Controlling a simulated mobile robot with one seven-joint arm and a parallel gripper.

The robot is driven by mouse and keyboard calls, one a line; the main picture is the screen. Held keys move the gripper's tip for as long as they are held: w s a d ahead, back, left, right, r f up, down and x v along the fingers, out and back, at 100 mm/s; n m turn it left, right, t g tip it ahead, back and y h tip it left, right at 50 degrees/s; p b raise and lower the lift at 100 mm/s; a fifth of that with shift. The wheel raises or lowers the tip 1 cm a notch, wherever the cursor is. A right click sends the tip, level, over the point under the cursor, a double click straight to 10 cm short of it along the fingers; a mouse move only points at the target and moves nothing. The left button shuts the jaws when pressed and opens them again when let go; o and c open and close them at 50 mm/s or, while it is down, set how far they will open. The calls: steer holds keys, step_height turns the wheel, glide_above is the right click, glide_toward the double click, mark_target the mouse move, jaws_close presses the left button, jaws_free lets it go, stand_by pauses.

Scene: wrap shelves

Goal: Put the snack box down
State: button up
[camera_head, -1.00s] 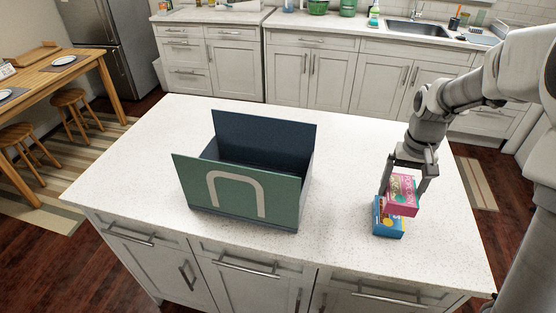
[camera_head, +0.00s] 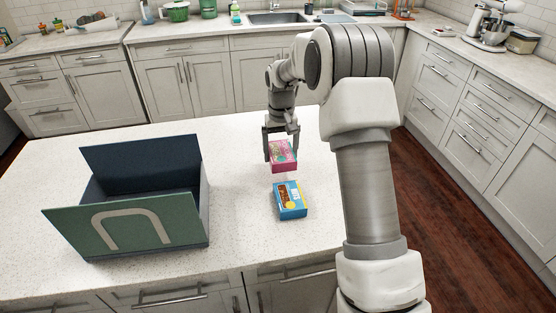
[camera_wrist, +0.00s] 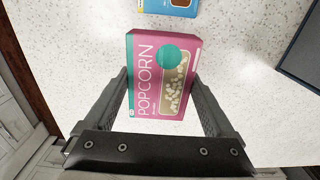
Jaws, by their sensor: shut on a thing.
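The pink snack box with a teal side, marked POPCORN, (camera_head: 283,155) is between the fingers of my gripper (camera_head: 281,156). It also shows in the wrist view (camera_wrist: 163,76), with a finger on each side. My gripper is shut on it over the white island top (camera_head: 240,150). A blue snack box with a yellow patch (camera_head: 290,201) lies on the island, nearer the camera than the pink box. Its edge shows at the top of the wrist view (camera_wrist: 170,6). Whether the pink box touches the counter is hard to tell.
An open dark blue and green box with a pale arch (camera_head: 125,238) stands on the island at left. Its dark edge shows at right in the wrist view (camera_wrist: 303,50). Bare counter lies between it and the snack boxes. Cabinets with a sink (camera_head: 277,18) line the back.

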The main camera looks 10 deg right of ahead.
steer(key=shift+w+a+f, duration=0.1)
steer(key=shift+w+f, duration=0.2)
steer(key=shift+w, duration=0.2)
steer(key=shift+w+f, duration=0.25)
steer(key=shift+w, duration=0.2)
steer(key=shift+f, duration=2)
